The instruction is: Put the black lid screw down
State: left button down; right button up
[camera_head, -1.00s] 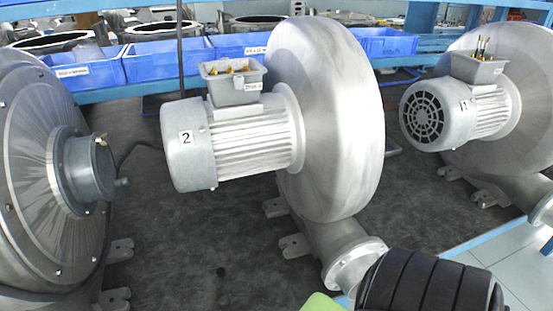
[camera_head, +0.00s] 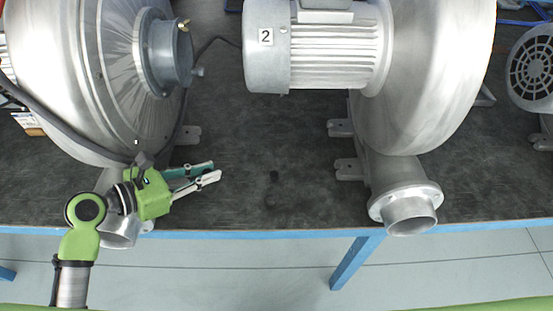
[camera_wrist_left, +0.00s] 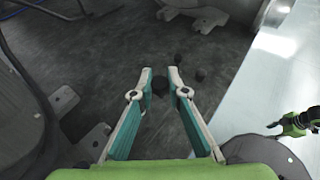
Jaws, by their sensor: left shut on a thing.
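My left gripper (camera_head: 213,172) reaches in from the left in the head view, low over the front of the bench. In the left wrist view its two teal-and-white fingers (camera_wrist_left: 159,92) are closed in on a small black lid screw (camera_wrist_left: 159,84), which shows between the tips. In the head view the held screw is too small to make out. A green arm end, likely my right gripper (camera_wrist_left: 275,125), shows small at the right edge there.
The dark bench top (camera_head: 240,205) is mostly clear between the left blower (camera_head: 112,70) and the blower marked 2 (camera_head: 425,100). Metal feet (camera_head: 347,168) and an outlet flange (camera_head: 408,205) stick out. The blue front edge (camera_head: 270,234) is close, with floor beyond.

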pick_arm(q)
jog(key=w+d, duration=0.6)
jog(key=w, duration=0.1)
send_over(273, 162)
notch_tip(273, 162, down, 5)
jog(key=shift+f+p, duration=0.1)
jog(key=shift+p, duration=0.3)
jog(key=shift+f+b, duration=0.45)
jog(key=shift+f, duration=1.95)
jog(key=shift+f, duration=0.3)
jog(key=c, duration=2)
grip_release()
